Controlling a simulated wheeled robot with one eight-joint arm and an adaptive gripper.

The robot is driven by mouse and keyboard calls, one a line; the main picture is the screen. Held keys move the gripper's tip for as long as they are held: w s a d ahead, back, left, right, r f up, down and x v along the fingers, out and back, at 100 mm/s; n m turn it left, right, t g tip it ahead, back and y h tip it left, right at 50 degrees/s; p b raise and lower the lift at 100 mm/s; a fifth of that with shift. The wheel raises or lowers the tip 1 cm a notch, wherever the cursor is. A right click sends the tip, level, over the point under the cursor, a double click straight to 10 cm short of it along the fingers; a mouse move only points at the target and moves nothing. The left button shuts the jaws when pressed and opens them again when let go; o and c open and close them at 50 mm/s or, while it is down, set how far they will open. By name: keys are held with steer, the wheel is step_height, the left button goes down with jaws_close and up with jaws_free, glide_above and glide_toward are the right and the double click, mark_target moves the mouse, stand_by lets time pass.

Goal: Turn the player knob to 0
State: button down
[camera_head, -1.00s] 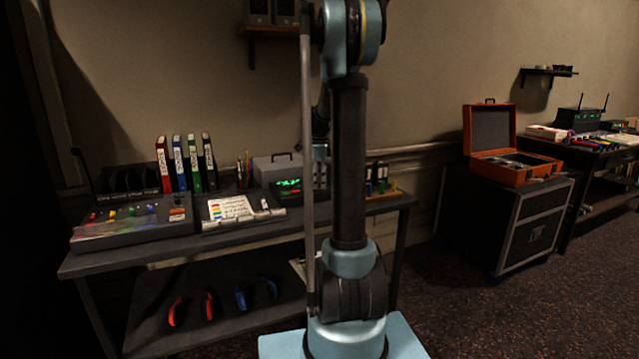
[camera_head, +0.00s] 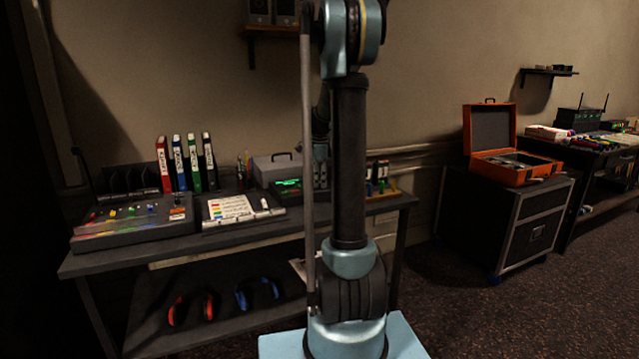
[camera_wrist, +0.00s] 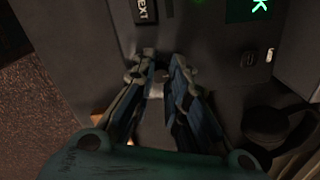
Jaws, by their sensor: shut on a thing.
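The player (camera_head: 289,184) is a grey unit with a green lit screen on the desk, just left of my arm in the head view. The wrist view looks closely at its grey face (camera_wrist: 205,50), with a dark NEXT button (camera_wrist: 145,12) and part of a green screen (camera_wrist: 248,8) along the top. My gripper (camera_wrist: 163,64) is against this face, its fingers closed around a small dark knob (camera_wrist: 163,71). The fingers hide most of the knob, and I cannot read its setting. In the head view my arm hides most of the gripper.
A mixer (camera_head: 135,222) and a white-labelled panel (camera_head: 238,209) stand left of the player. Several binders (camera_head: 186,163) stand behind them. Red headphones (camera_head: 190,309) and blue headphones (camera_head: 257,293) lie on the lower shelf. An orange case (camera_head: 508,170) sits on a black box at right.

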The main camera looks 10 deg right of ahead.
steer(key=n, duration=0.4)
steer(key=shift+w, duration=0.1)
steer(key=n, duration=0.3)
steer(key=shift+d+n, duration=0.1)
steer(key=shift+n, duration=0.3)
steer(key=n, duration=0.7)
steer(key=shift+w+y, duration=0.1)
steer(key=shift+y, duration=0.3)
steer(key=n, duration=0.3)
steer(key=shift+n, duration=0.4)
steer(key=n, duration=0.3)
steer(key=shift+w+n+g, duration=0.1)
steer(key=shift+n+g, duration=0.2)
steer(key=n, duration=0.6)
steer(key=shift+n, duration=0.3)
